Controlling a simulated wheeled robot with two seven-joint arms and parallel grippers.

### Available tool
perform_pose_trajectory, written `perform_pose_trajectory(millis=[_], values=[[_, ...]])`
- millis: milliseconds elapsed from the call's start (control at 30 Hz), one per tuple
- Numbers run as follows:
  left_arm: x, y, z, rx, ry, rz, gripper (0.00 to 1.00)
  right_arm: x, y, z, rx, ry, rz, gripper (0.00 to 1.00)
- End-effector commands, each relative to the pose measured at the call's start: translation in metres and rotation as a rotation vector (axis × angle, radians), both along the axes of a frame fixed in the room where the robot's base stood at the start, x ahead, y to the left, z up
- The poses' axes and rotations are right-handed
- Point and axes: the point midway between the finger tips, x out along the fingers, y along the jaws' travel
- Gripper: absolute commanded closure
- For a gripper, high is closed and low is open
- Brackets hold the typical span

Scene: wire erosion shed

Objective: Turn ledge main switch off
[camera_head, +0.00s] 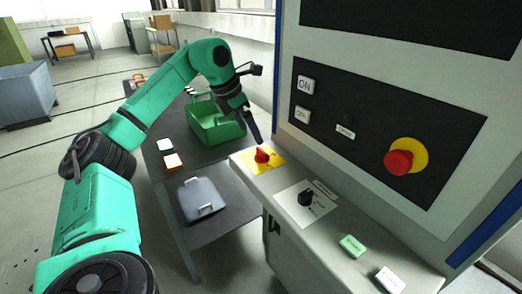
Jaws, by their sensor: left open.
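A red rotary switch (262,155) on a yellow plate sits at the left end of the machine's sloping grey ledge. It looks like the main switch; I cannot read its label or tell its position for sure. My left gripper (252,127) is open and empty, pointing down just above and a little left of the red switch, apart from it. A black knob (306,197) on a white plate sits farther right on the ledge. My right gripper is not in view.
The upright panel holds an ON button (305,85), another white button (302,115) and a red stop button (398,162) on yellow. A green block (351,245) and a white block (390,279) are on the ledge. A green crate (212,130) stands on the dark table behind.

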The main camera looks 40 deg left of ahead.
Motion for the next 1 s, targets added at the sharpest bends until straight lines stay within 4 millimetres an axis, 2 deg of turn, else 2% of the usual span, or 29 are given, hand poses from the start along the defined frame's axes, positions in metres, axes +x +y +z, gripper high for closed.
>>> perform_pose_trajectory(millis=[33,133,300,433,667,800,900,1000], values=[[0.005,-0.002,-0.014,0.0,0.005,-0.002,0.05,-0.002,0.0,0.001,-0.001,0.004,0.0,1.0],[0.015,-0.005,-0.038,-0.001,0.005,-0.002,0.05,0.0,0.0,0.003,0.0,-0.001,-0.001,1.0],[0.028,-0.009,-0.068,-0.001,0.001,-0.002,0.05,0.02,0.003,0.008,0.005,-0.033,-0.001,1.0],[0.032,-0.01,-0.079,-0.002,-0.001,-0.002,0.05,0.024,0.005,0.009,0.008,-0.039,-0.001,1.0],[0.033,-0.011,-0.08,-0.002,-0.001,-0.002,0.05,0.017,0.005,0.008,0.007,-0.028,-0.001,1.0],[0.033,-0.011,-0.08,-0.002,-0.002,-0.003,0.59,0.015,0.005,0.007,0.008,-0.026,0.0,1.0],[0.033,-0.011,-0.08,-0.002,-0.003,-0.003,0.91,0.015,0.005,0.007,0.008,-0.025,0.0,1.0],[0.033,-0.011,-0.079,-0.002,-0.003,0.0,0.91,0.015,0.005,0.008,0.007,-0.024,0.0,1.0]])
